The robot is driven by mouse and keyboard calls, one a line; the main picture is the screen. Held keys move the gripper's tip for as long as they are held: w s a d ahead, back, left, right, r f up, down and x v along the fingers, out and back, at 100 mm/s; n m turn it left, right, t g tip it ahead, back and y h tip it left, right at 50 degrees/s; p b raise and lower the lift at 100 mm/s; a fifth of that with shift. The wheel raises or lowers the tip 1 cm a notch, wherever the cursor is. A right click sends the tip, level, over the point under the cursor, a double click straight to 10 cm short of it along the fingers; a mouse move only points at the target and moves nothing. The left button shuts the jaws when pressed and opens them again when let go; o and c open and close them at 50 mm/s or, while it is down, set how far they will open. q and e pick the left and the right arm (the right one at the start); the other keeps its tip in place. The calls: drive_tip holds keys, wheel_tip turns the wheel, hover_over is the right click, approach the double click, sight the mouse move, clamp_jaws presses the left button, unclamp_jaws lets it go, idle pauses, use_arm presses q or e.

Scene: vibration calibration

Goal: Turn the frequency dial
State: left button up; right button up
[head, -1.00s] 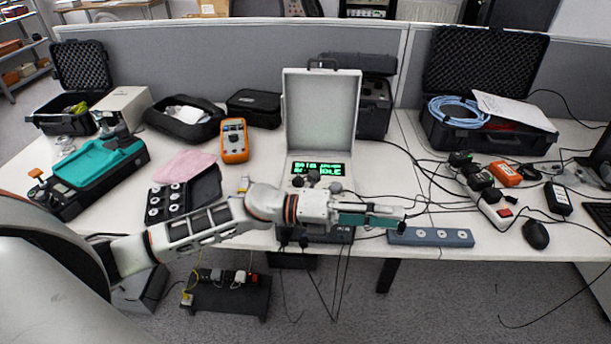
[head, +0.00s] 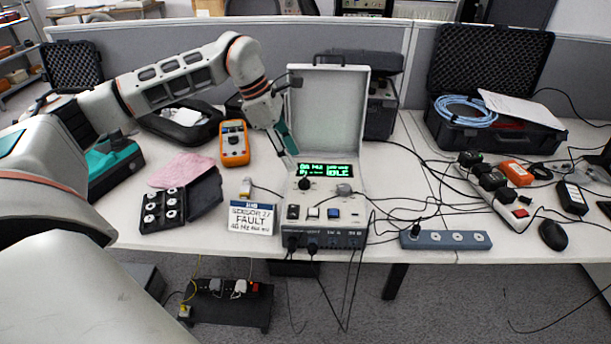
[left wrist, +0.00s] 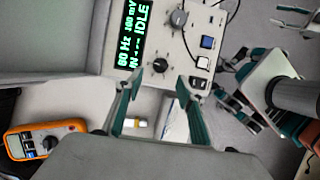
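The calibrator box (head: 350,215) stands open on the table, with a lit green display (head: 325,170) that ends in IDLE. Below the display are a left dial (head: 304,183) and a right dial (head: 344,189); I cannot read which is for frequency. My left gripper (head: 291,158) hangs above the box's left side. In the left wrist view it is open (left wrist: 159,82), with the left dial (left wrist: 160,65) just beyond and between its fingertips, apart from them. The right dial (left wrist: 178,18) lies further up. My right gripper (left wrist: 228,78) looks open and empty there.
Orange multimeter (head: 234,143) and black case of discs (head: 165,208) lie further left. A grey-blue block (head: 445,239) and cables lie right. Buttons (head: 333,213) line the box's front.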

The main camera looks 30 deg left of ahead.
sight(304, 178)
use_arm(q)
drive_tip(key=b+x, duration=0.1)
drive_tip(key=x, duration=0.6)
drive_tip(key=shift+d+f, duration=0.1)
drive_tip(key=shift+f, duration=0.05)
drive_tip(key=c, duration=1.1)
